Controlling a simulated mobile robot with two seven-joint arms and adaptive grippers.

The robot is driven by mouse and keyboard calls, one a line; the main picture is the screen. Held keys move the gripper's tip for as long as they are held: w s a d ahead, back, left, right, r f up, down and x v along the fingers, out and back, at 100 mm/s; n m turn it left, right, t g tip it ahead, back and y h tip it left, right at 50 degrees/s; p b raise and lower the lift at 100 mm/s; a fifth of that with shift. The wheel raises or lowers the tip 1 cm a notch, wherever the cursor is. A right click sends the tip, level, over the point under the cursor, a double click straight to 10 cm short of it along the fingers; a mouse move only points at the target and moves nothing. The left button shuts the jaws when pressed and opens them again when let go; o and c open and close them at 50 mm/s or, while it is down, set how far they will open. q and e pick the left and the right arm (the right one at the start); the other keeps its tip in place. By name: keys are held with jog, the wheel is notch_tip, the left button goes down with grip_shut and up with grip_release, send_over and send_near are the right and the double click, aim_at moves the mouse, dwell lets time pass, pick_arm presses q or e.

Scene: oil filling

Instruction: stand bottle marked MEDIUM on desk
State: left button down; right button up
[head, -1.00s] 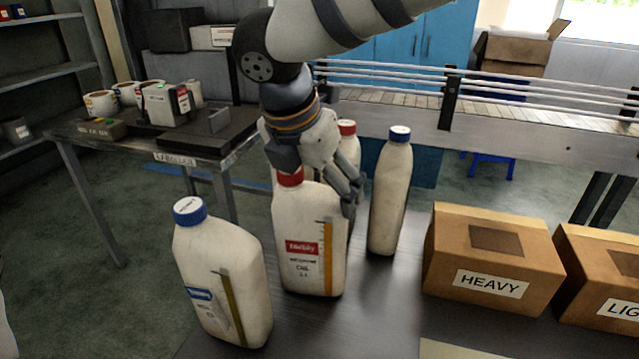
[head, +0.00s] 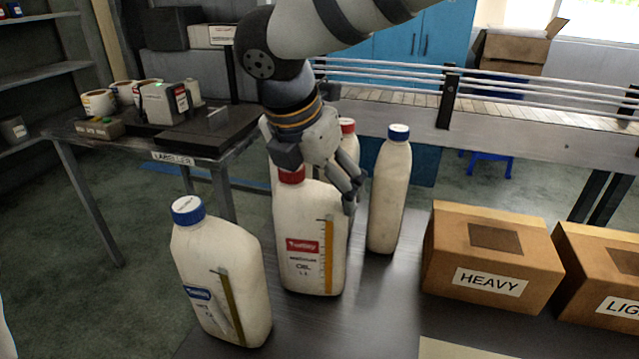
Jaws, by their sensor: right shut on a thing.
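The white bottle (head: 310,240) with a red cap and a red label stands upright at the desk's (head: 385,310) back-left part. Small print under the label seems to read MEDIUM OIL. My right gripper (head: 349,190) reaches down from above and is shut on this bottle at its upper right side, covering part of the cap and shoulder. The bottle's base appears to touch the desk. My left gripper is not in view.
A blue-capped bottle (head: 220,275) stands in front on the left, another blue-capped bottle (head: 388,195) behind on the right. A red-capped bottle (head: 350,146) is partly hidden behind my gripper. Boxes marked HEAVY (head: 490,258) and LIG… (head: 605,275) stand at right.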

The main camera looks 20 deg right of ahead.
jog(key=shift+s+f, duration=0.15)
jog(key=shift+f, duration=0.55)
jog(key=o, duration=1.9)
jog(key=shift+c, duration=0.2)
jog(key=shift+w, duration=0.2)
jog(key=shift+r, duration=0.25)
jog(key=shift+r, duration=0.15)
jog(key=shift+r, duration=3.5)
